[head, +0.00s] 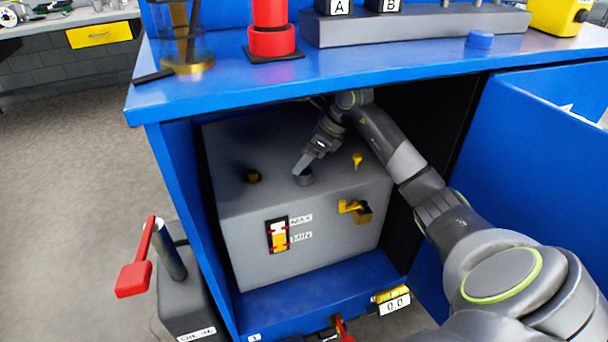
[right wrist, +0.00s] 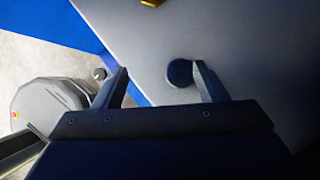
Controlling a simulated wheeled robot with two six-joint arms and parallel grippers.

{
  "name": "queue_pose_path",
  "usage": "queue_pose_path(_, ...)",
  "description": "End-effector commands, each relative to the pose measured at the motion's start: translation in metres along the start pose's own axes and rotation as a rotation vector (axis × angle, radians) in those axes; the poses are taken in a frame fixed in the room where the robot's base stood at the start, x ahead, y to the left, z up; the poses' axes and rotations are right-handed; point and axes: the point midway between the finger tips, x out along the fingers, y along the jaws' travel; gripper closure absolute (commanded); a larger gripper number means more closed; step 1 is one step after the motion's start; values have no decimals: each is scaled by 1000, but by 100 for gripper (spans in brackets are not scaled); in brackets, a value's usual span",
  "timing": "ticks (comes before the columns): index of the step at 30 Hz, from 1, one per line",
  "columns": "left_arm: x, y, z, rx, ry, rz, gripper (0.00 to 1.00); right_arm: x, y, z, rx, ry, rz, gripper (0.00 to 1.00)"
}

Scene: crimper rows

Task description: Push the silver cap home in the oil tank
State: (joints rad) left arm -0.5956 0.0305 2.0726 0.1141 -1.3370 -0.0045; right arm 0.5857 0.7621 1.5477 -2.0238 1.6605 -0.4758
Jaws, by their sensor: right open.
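The grey oil tank (head: 235,250) stands inside the open blue cabinet; its pale top also shows in the right wrist view (right wrist: 255,50). The silver cap (head: 304,180), dark grey in this light, sits at the tank top's middle. My right gripper (head: 302,164) reaches into the cabinet with its fingers over the cap. In the right wrist view the gripper (right wrist: 160,70) is open, and the round cap (right wrist: 179,72) is beside the right-hand fingertip, on its inner side. I cannot tell whether they touch, or how deep the cap sits. My left gripper is out of view.
A dark-and-brass fitting (head: 253,177) and a yellow handle (head: 357,160) stand on the tank top. A yellow tap (head: 355,209) and level gauge (head: 277,235) are on its front. The blue worktop (head: 370,75) overhangs the tank. The open door (head: 530,130) is at right.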

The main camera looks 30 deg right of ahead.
Motion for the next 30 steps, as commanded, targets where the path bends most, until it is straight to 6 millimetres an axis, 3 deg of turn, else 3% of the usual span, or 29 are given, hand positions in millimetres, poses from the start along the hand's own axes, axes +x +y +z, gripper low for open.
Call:
queue_pose_path(3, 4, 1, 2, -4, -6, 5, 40, -15, -14, -13, 3, 108, -32, 34)
queue_pose_path(7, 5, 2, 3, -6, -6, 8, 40, -17, -19, -20, 8, 154, -41, 34)
queue_pose_path(22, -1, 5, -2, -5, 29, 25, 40, 46, -26, -26, 8, 154, -38, 34)
queue_pose_path(30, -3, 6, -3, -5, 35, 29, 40, 54, -27, -27, 7, 155, -42, 34)
